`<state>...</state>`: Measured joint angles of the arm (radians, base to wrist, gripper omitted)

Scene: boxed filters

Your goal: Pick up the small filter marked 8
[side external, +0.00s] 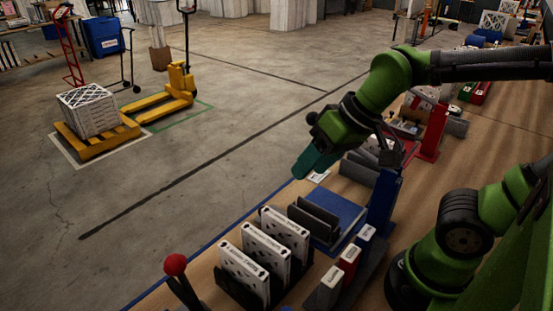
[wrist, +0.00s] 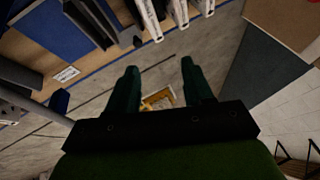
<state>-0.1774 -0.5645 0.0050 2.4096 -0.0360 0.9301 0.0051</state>
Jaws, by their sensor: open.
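Three white filters with dark patterned edges stand upright in a dark rack on the bench in the side view: a back one (side external: 285,233), a middle one (side external: 265,251) and a front one (side external: 242,275). Their ends also show at the top of the wrist view (wrist: 150,18). I cannot read an 8 on any of them. My gripper (side external: 301,174) is in the air beyond the rack, near the bench's floor-side edge. In the wrist view its two fingers (wrist: 159,66) are spread, with nothing between them.
A blue tray (side external: 349,212) with dark upright plates (side external: 313,219) lies beyond the filters. A red-knobbed lever (side external: 176,266) is at the near left. Open floor lies left of the bench.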

